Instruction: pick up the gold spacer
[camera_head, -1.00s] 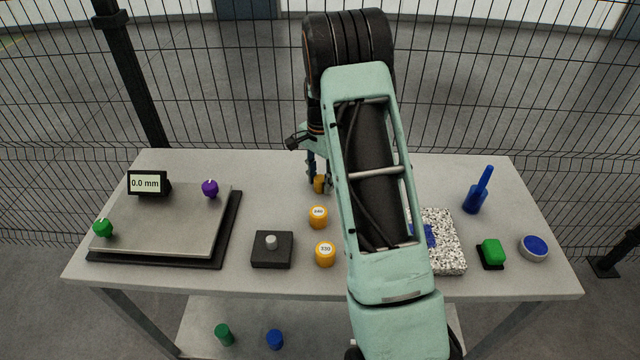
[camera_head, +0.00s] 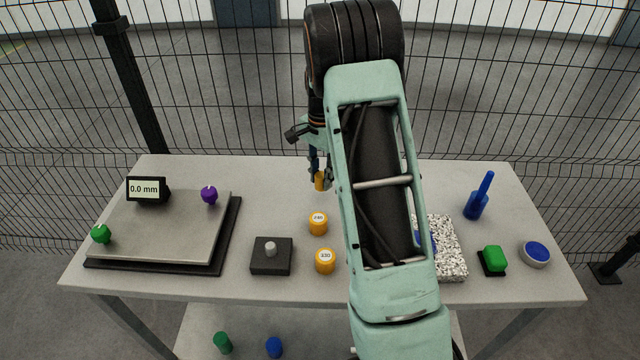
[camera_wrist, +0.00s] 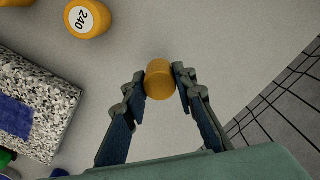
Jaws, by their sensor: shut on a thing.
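A plain gold spacer (camera_head: 320,182) is between the fingertips of my gripper (camera_head: 317,176) near the back of the table. In the wrist view the gold spacer (camera_wrist: 159,80) is a short gold cylinder with a finger on each side. My gripper (camera_wrist: 159,76) is shut on it. It appears a little above the table top. Two more gold cylinders stand nearer the front, one labelled 240 (camera_head: 318,223) and one whose number is hard to read (camera_head: 325,261). The 240 one also shows in the wrist view (camera_wrist: 88,18).
A dark block with a grey peg (camera_head: 271,256) stands left of the gold cylinders. A metal plate with a 0.0 mm display (camera_head: 147,190) is at left. A speckled block (camera_head: 450,250), blue bottle (camera_head: 476,207), green button (camera_head: 493,260) and round blue-topped dish (camera_head: 535,253) are at right.

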